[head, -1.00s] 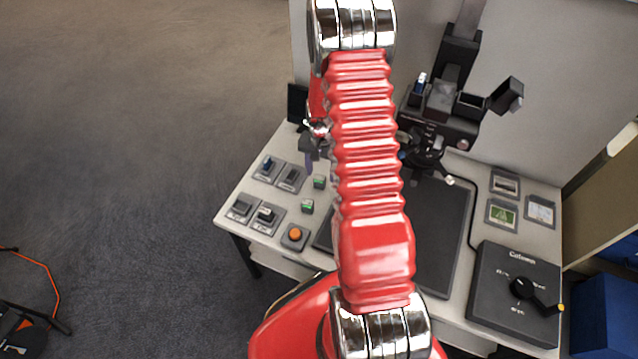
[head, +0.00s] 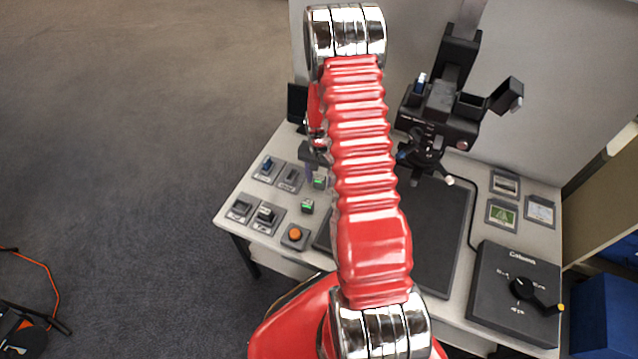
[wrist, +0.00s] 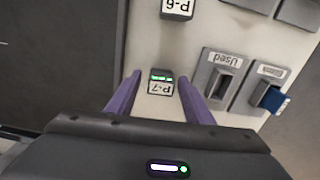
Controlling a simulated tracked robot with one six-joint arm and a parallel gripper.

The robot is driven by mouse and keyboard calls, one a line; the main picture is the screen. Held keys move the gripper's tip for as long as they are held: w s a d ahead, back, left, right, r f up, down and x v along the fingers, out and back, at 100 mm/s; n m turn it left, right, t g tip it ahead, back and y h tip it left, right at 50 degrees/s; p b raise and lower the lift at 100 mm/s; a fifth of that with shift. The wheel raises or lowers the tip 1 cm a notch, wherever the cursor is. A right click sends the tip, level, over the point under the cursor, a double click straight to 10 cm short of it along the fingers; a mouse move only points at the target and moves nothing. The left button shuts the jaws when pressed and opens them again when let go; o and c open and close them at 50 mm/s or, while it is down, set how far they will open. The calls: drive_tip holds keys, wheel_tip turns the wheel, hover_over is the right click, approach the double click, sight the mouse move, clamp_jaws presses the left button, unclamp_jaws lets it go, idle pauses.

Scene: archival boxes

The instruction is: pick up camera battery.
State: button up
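A small dark block with green marks and a white label reading P-7 (wrist: 161,83) stands on the light table top; it looks like a camera battery. It also shows in the head view (head: 319,183). A similar block labelled P-6 (wrist: 177,9) stands beyond it, also seen in the head view (head: 307,206). My gripper (wrist: 160,78) is open, its purple fingers on either side of the P-7 block with gaps visible. In the head view my gripper (head: 309,170) is partly hidden behind my red arm. The height of the fingertips above the table is hard to tell.
Slots marked Used (wrist: 221,80) and Blank (wrist: 262,92) lie beside the P-7 block; a blue piece sits in Blank. An orange button (head: 295,234) is near the front edge. A black camera rig (head: 440,110) stands at the back right, a dial box (head: 515,290) at front right.

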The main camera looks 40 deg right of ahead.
drive_tip(key=c, duration=1)
wheel_tip(320, 180, up, 28)
idle(0.5)
drive_tip(key=shift+w+a, duration=0.1)
idle(0.4)
drive_tip(key=w+a+n, duration=0.2)
drive_tip(key=a+n, duration=0.1)
drive_tip(key=a, duration=0.5)
drive_tip(key=w+a+f+n, duration=0.1)
drive_tip(key=w+a+n, duration=0.2)
drive_tip(key=a, duration=0.5)
drive_tip(key=w+a+n, duration=0.3)
drive_tip(key=a+n, duration=0.2)
drive_tip(key=a, duration=0.2)
drive_tip(key=shift+w+a+f, duration=0.15)
drive_tip(key=shift+a+f, duration=0.1)
drive_tip(key=shift+a, duration=0.15)
